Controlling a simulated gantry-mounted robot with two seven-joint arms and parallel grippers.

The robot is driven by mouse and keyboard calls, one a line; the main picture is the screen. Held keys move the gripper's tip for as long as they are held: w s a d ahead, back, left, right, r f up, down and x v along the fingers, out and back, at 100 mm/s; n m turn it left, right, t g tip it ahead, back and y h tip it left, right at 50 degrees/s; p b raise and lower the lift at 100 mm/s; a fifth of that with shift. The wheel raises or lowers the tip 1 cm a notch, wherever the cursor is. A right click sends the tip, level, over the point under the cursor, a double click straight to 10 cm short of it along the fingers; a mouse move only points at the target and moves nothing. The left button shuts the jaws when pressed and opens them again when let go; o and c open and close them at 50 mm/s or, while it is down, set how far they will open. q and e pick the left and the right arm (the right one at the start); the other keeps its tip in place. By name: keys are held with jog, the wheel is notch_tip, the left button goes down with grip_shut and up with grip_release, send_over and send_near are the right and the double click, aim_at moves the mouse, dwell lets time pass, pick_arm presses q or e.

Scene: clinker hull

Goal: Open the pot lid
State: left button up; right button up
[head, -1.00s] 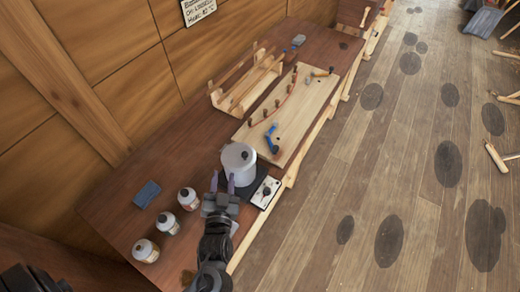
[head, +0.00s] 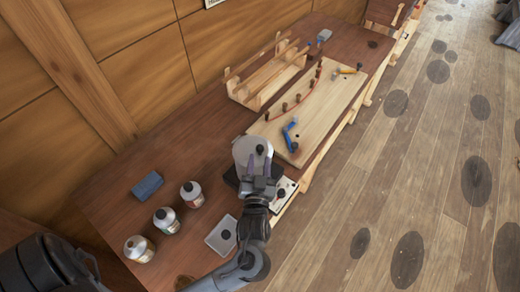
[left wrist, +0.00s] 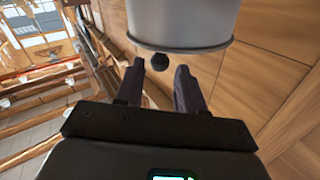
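The pot (head: 243,158) is light grey with a black knob (head: 260,149) on its lid (head: 247,144). It stands on a dark square plate (head: 231,180) on the bench. My left gripper (head: 258,163) is at the near side of the pot, its two purple-grey fingers apart and pointing toward the knob. In the left wrist view the pot (left wrist: 182,22) appears upside down at the top, and the knob (left wrist: 159,62) shows in the gap between the open fingertips (left wrist: 160,68). I cannot tell whether the fingers touch it. My right gripper is not in view.
Several bottles (head: 166,220) and a blue block (head: 147,186) stand left of the pot. A pale square tray (head: 214,240) is nearer. A switch box (head: 288,186) is right of the plate. A wooden board (head: 330,112) with a blue clamp (head: 290,134) and a wooden rack (head: 240,95) lie behind.

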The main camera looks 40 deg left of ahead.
aim_at(260, 149)
pick_arm(q)
jog(key=shift+x, duration=2.6)
grip_shut()
